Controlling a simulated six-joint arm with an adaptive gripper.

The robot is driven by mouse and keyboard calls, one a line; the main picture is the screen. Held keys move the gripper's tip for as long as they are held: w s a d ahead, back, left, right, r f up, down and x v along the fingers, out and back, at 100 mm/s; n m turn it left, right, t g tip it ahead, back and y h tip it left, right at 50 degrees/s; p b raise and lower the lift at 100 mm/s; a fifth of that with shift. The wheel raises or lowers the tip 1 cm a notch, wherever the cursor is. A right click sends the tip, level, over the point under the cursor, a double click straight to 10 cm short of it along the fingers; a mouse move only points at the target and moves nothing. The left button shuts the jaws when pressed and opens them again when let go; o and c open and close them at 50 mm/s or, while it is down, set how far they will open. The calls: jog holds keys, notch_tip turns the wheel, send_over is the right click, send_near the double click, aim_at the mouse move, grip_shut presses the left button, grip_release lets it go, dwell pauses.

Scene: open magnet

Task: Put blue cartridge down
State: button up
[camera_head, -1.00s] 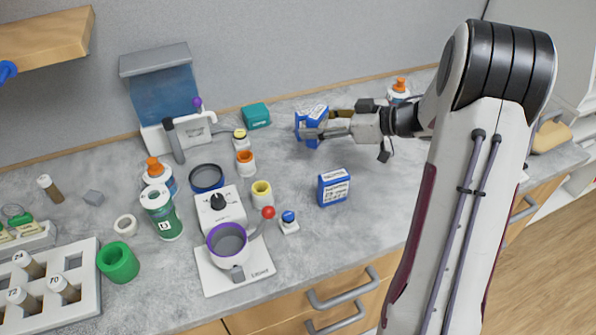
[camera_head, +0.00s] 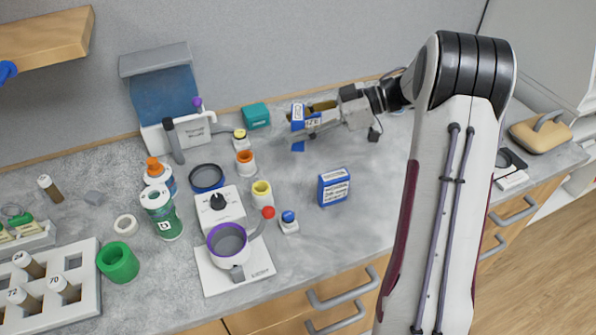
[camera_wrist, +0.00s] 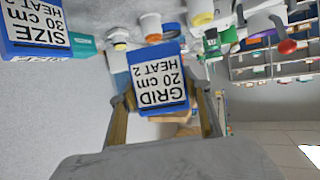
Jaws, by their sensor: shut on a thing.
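A blue cartridge (camera_head: 299,112) with a white label is held in my gripper (camera_head: 309,124) towards the back of the grey counter. One finger crosses in front of it, and blue shows above and below the finger. In the wrist view the held cartridge (camera_wrist: 158,76) reads "GRID 20 cm HEAT 2" upside down and sits between both fingers of my gripper (camera_wrist: 165,100). Whether its underside touches the counter I cannot tell. A second blue box (camera_head: 334,187) stands on the counter nearer the front; a blue box reading "SIZE 30 cm" (camera_wrist: 35,30) shows in the wrist view.
A teal box (camera_head: 256,116) and an orange-ringed white jar (camera_head: 245,162) stand left of my gripper. A mixer with a purple-rimmed bowl (camera_head: 228,240) stands front left. The counter (camera_head: 385,165) right of the second blue box is clear.

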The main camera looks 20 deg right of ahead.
jog(key=shift+f, duration=3.15)
jog(key=shift+f, duration=1.85)
jog(key=shift+f, duration=0.15)
jog(key=o, duration=1.2)
jog(key=shift+o, duration=0.2)
jog(key=v, duration=1.2)
